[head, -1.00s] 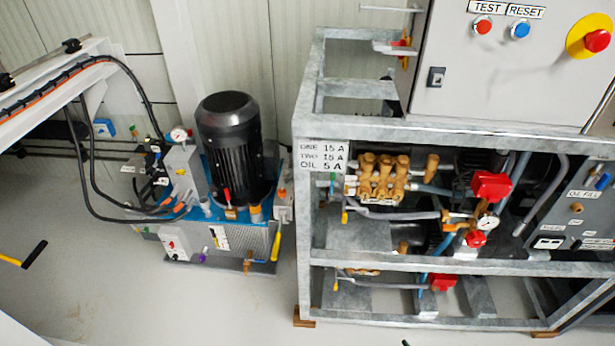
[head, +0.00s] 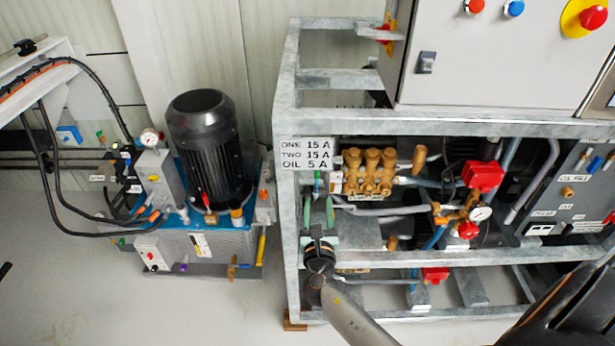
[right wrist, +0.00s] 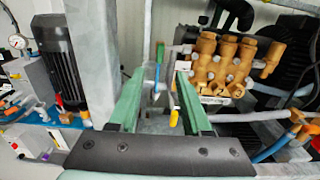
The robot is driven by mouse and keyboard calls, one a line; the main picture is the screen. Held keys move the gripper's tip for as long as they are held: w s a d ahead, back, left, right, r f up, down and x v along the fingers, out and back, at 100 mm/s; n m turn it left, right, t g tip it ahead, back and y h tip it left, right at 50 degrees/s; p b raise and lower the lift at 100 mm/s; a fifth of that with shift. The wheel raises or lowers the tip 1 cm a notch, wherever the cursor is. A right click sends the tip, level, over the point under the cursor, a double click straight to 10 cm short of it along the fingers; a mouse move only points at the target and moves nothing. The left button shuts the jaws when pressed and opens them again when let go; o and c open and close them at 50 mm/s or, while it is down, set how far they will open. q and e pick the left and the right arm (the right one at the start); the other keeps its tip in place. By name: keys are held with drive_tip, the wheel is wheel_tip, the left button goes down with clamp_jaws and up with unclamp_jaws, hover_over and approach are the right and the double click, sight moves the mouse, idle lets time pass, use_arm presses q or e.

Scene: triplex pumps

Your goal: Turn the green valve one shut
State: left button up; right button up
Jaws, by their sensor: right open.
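My right gripper (head: 318,208) is open at the left front post of the pump frame. Its green fingers (right wrist: 160,82) point into the frame in the right wrist view. Between and just beyond them hangs a slim handle (right wrist: 157,76), green above and blue below. A yellow handle (right wrist: 174,117) hangs lower, near the right finger. I cannot tell for sure which handle belongs to green valve one, or whether a finger touches either. In the head view, a small blue-green piece (head: 317,181) shows above the fingers; the gripper hides what lies behind. My left gripper is not in view.
The galvanised pump frame (head: 288,100) has a post close left of the gripper. A brass pump (head: 368,172) and red valve handle (head: 482,175) sit to the right. A black motor (head: 203,150) stands left. The label plate (head: 305,153) is above.

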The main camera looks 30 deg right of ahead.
sight(317, 173)
drive_tip(key=b+x, duration=0.1)
drive_tip(key=x, duration=1)
drive_tip(key=shift+b, duration=0.3)
clamp_jaws()
